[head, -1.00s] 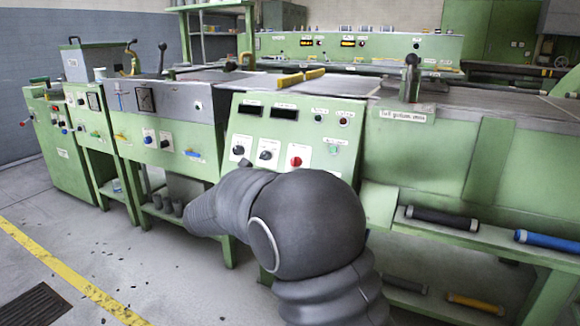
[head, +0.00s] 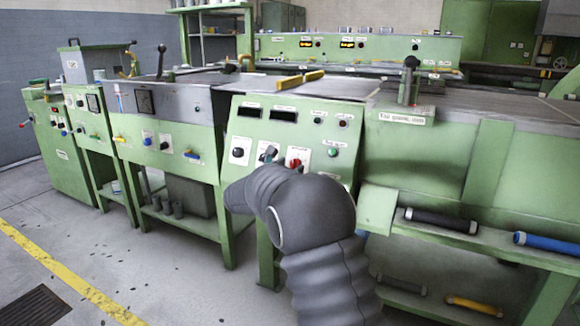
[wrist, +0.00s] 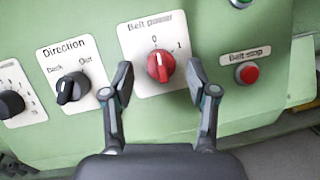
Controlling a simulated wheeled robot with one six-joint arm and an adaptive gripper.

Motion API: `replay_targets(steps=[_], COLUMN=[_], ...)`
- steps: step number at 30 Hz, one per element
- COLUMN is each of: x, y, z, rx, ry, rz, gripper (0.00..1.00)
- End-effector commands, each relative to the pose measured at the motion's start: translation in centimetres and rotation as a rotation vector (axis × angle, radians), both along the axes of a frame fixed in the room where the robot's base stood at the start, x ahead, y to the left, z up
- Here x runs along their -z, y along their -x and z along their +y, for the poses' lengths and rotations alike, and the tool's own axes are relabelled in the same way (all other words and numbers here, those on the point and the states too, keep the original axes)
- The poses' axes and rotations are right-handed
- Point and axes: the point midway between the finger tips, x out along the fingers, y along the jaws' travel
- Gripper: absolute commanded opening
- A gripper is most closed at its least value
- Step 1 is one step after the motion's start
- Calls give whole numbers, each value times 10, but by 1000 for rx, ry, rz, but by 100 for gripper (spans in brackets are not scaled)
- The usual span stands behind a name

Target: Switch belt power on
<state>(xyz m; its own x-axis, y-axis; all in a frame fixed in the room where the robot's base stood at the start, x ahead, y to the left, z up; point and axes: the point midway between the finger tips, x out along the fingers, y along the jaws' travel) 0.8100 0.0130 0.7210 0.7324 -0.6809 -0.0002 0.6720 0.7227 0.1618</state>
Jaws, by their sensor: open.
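The belt power switch is a red rotary knob (wrist: 160,66) on a white plate labelled "Belt power", with marks 0 and 1. Its white pointer line appears to point up toward 0. In the head view the red knob (head: 296,162) shows on the sloped control panel (head: 250,134), partly covered by my gripper. My gripper (wrist: 166,80) is open in the wrist view, one finger on each side of the knob. The fingers look apart from the knob; the exact gap in depth is unclear. In the head view my gripper (head: 281,160) is at the panel, mostly hidden by my arm.
Left of the knob is the black Direction knob (wrist: 72,88), close to my left finger. Right of it is a red Belt stop button (wrist: 249,74). Another black knob (wrist: 11,103) is at far left. A shelf with rollers (head: 441,219) stands right of the panel.

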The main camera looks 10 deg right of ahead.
Motion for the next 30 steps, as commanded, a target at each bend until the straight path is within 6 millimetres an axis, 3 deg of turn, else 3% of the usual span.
replay_targets(steps=[13, 20, 30], x=[0, 0, 0], y=[-7, -7, -8], z=[-7, -6, -4], rx=[-1, -1, 6], ry=[0, 0, -22], rz=[0, 0, -16], gripper=[58, 1, 0])
